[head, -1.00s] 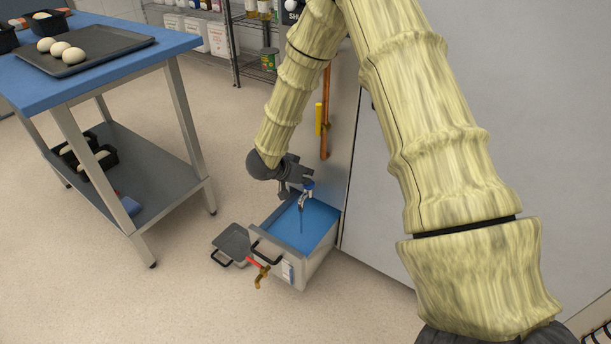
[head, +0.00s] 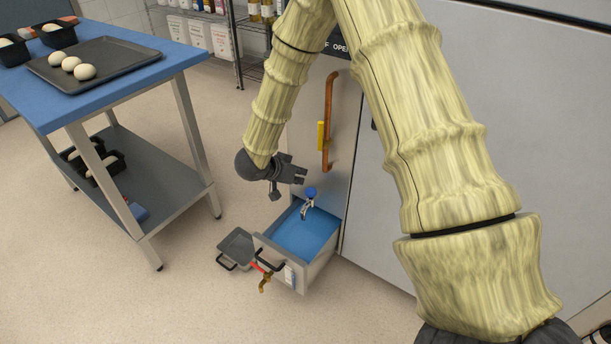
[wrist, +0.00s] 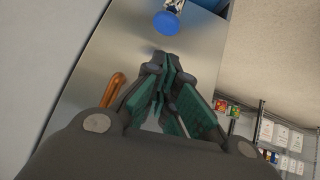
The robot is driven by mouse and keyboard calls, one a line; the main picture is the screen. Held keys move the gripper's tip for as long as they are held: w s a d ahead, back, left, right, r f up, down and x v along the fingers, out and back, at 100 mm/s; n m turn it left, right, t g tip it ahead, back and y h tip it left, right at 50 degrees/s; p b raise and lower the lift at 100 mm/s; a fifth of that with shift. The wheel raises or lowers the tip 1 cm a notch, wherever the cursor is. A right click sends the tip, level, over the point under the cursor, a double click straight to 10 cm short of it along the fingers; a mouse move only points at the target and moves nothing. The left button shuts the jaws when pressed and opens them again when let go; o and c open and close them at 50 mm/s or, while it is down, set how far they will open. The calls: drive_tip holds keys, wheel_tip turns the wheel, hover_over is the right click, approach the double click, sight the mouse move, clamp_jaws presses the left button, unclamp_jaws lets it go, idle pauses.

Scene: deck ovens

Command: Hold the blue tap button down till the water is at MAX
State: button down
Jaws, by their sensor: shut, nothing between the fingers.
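The blue tap button (head: 311,192) sits on top of a small metal tap (head: 306,209) over the open drawer-like water tank (head: 327,268). In the wrist view the blue button (wrist: 166,22) is beyond my fingertips, with a gap between. My gripper (head: 304,174) is shut and empty, above and slightly left of the button, not touching it. Its closed fingers (wrist: 165,62) show in the wrist view. Blue-tinted water (head: 305,238) lies in the tank. No stream shows under the tap. The MAX mark is too small to make out.
A brass drain tap (head: 264,284) and black handle (head: 268,262) are on the tank's front. A grey tray (head: 235,246) lies on the floor beside it. A copper handle (head: 328,120) stands above. A blue-topped table (head: 120,96) with dough balls is at left; open floor lies between.

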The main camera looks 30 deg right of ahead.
drive_tip(key=shift+p+v, duration=0.4)
drive_tip(key=shift+v, duration=2.15)
drive_tip(key=s+a+f+n+t+y, duration=0.25)
drive_tip(key=s+f+n, duration=0.35)
drive_tip(key=f, duration=0.7)
drive_tip(key=s+a+f+n+g+y, duration=0.1)
drive_tip(key=s+a+f+n+y, duration=0.2)
drive_tip(key=s, duration=0.5)
drive_tip(key=s+a+f+n+g+y, duration=0.1)
drive_tip(key=s+a+f, duration=0.2)
drive_tip(key=s+f, duration=0.35)
drive_tip(key=s+a+f+n+g+y, duration=0.1)
drive_tip(key=s+a+f, duration=0.15)
drive_tip(key=s, duration=0.65)
drive_tip(key=s+a+f+n+g+y, duration=0.1)
drive_tip(key=s+a+n+g+y, duration=0.1)
drive_tip(key=s, duration=0.7)
wheel_tip(320, 180, up, 21)
drive_tip(key=p, duration=2.1)
drive_tip(key=shift+w, duration=0.25)
drive_tip(key=shift+d+f+m+h, duration=0.1)
drive_tip(key=shift+d+m+h, duration=0.15)
drive_tip(key=shift+m, duration=0.05)
